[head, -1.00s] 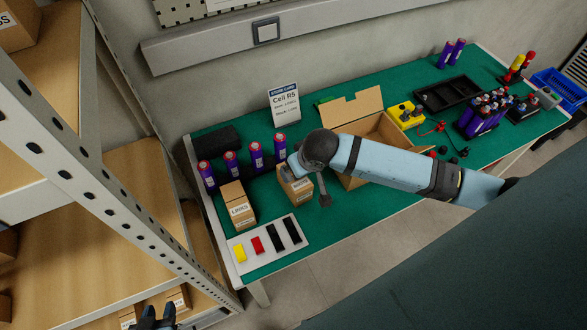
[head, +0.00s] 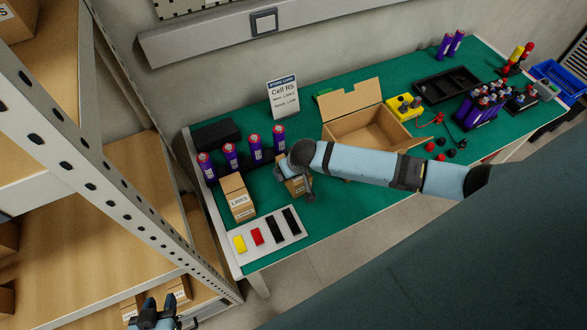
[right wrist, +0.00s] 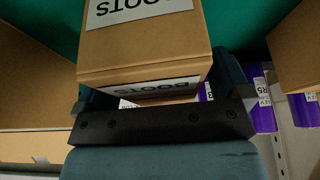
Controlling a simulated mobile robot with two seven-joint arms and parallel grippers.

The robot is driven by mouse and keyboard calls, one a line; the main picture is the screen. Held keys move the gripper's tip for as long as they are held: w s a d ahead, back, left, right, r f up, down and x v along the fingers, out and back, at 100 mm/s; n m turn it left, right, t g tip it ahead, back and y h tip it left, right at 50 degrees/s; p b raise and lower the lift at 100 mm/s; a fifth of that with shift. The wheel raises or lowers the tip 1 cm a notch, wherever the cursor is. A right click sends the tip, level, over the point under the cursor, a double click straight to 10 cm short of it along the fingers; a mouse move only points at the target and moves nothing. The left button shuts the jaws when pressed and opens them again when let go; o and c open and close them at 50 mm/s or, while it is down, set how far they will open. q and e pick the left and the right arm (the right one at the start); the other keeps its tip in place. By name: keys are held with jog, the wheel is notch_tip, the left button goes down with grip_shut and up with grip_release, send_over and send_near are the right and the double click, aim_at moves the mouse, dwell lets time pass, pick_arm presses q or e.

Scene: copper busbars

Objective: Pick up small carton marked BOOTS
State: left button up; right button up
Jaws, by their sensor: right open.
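The small carton marked BOOTS (head: 297,187) stands on the green bench mat, partly hidden by my right gripper (head: 294,176). In the right wrist view the BOOTS carton (right wrist: 145,45) fills the space between the fingers of my right gripper (right wrist: 160,92), its label upside down. The right gripper is open around the carton; I cannot tell whether either finger touches it. My left gripper (head: 158,310) is at the bottom left, near the lower shelf, with its dark fingers apart and nothing seen between them.
A LINKS carton (head: 237,197) stands to the left. Purple cells (head: 255,150) stand behind. A tray of coloured strips (head: 262,243) lies in front. An open cardboard box (head: 350,132) is to the right. The shelf rack (head: 100,130) closes off the left side.

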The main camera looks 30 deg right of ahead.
jog(key=shift+w+f, duration=0.15)
jog(key=shift+f, duration=0.15)
jog(key=shift+f, duration=0.2)
jog(key=shift+c, duration=0.3)
jog(key=c, duration=1.1)
